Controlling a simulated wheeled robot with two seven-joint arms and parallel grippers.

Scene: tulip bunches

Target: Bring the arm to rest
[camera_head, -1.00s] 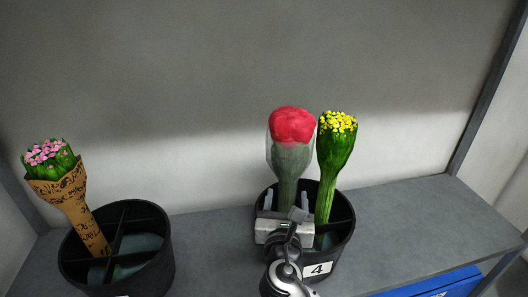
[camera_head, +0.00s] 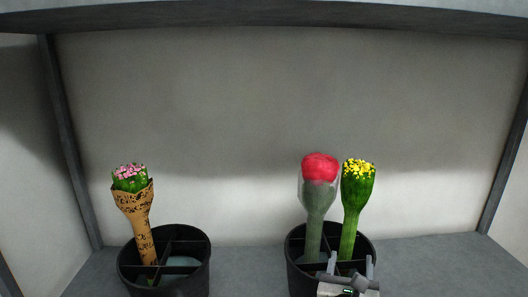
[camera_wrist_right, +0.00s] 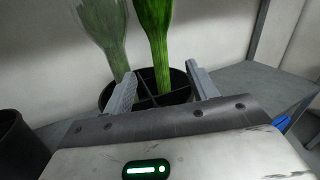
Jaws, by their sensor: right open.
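My right gripper (camera_head: 350,264) is at the bottom of the head view, in front of the right black bucket (camera_head: 291,272). Its two grey fingers are apart with nothing held between them. In the right wrist view, the open fingers (camera_wrist_right: 160,74) point toward the bucket (camera_wrist_right: 178,84), and a green stem bundle (camera_wrist_right: 160,45) shows beyond and between them. The red bunch (camera_head: 320,168) in clear wrap and the yellow bunch (camera_head: 357,190) stand nearly upright in that bucket. My left gripper is not in view.
A left black bucket (camera_head: 203,268) with dividers holds a pink bunch in brown paper (camera_head: 137,205), leaning left. Both buckets stand on a grey shelf (camera_head: 440,262) with side posts and an upper board (camera_head: 270,20). Shelf room right of the right bucket is clear.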

